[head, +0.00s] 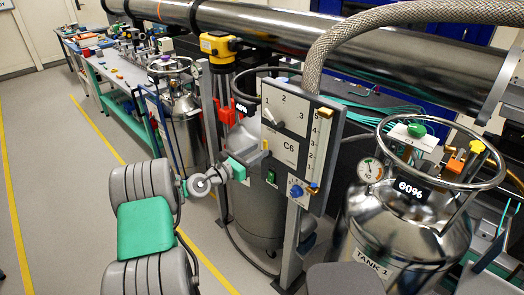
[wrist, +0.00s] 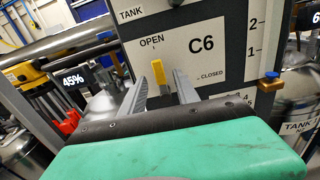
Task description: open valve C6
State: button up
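The C6 panel (head: 283,150) is a pale upright board on a grey post. In the wrist view the C6 panel (wrist: 205,62) shows OPEN at upper left and CLOSED at lower right. The valve's yellow handle (wrist: 156,78) stands below the word OPEN; it also shows at the panel's left side in the head view (head: 265,145). My gripper (wrist: 161,84) is open, with one grey finger on each side of the handle and visible gaps. In the head view my gripper (head: 254,160) is close to the panel. How deep the handle sits between the fingers is unclear.
Tank 1 (head: 400,240) stands right, under a braided hose (head: 335,40). A yellow-topped device (head: 219,46) stands behind left. Floor at left (head: 50,190) is clear.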

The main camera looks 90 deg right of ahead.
jog(key=v, duration=0.5)
jog(key=shift+b, duration=0.4)
